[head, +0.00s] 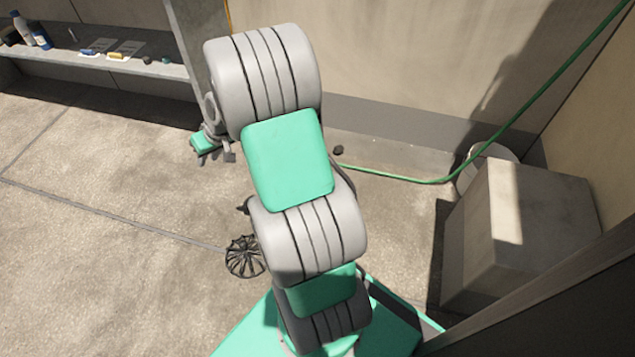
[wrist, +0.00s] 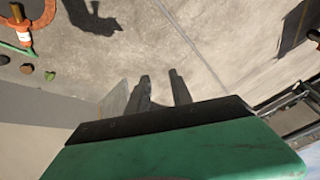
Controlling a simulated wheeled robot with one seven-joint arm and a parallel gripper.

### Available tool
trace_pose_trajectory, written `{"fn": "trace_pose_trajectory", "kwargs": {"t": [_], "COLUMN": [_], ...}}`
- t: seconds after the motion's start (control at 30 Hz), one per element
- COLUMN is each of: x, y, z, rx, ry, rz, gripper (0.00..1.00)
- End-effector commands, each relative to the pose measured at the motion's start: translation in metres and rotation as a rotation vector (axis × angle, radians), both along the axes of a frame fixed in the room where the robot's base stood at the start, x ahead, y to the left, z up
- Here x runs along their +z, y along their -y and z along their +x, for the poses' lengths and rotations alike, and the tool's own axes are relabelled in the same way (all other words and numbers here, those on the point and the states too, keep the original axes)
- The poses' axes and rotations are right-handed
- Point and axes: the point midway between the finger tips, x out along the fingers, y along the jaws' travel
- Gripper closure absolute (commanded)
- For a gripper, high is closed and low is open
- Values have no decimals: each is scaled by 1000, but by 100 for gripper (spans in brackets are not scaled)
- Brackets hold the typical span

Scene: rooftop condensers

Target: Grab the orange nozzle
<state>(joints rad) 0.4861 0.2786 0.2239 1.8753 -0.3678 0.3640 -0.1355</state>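In the wrist view, an orange curved piece (wrist: 45,14) shows at the top left corner, cut by the frame edge. A brown-orange upright piece (wrist: 17,14) stands beside it, and a green hose end (wrist: 14,48) lies close by; I cannot tell which piece is the nozzle. No orange nozzle shows in the head view, where my arm covers part of the floor. My gripper (wrist: 160,77) has its two fingers apart with nothing between them, and the orange pieces are well off to its left. In the head view my gripper (head: 202,155) is partly visible beyond the arm.
A green hose (head: 420,181) runs along the floor and up the right side. A concrete block (head: 520,230) stands at right, with a pale round container (head: 487,160) behind. A shelf (head: 100,62) holds bottles (head: 38,32) and small items. A black round grille (head: 244,257) lies left of my arm. Open floor spreads left.

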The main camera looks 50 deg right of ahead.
Motion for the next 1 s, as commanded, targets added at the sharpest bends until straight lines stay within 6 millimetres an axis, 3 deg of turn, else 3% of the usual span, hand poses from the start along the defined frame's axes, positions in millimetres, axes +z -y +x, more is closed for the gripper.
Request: {"fn": "trace_pose_trajectory", "kwargs": {"t": [0.03, 0.1, 0.2, 0.33, 0.43, 0.5, 0.6, 0.7, 0.83, 1.0], "x": [-38, -81, -145, -233, -298, -340, -384, -409, -422, -433], "y": [36, 82, 149, 225, 270, 290, 302, 300, 297, 308], "z": [13, 29, 31, 1, -45, -85, -139, -174, -191, -175], "rx": [-48, -108, -214, -390, -551, -673, -833, -936, -990, -991], "ry": [34, 112, 232, 393, 520, 606, 708, 770, 806, 809], "rz": [32, 65, 102, 133, 136, 127, 103, 83, 71, 69], "gripper": [73, 73, 73, 73, 73, 73, 73, 73, 73, 73]}}
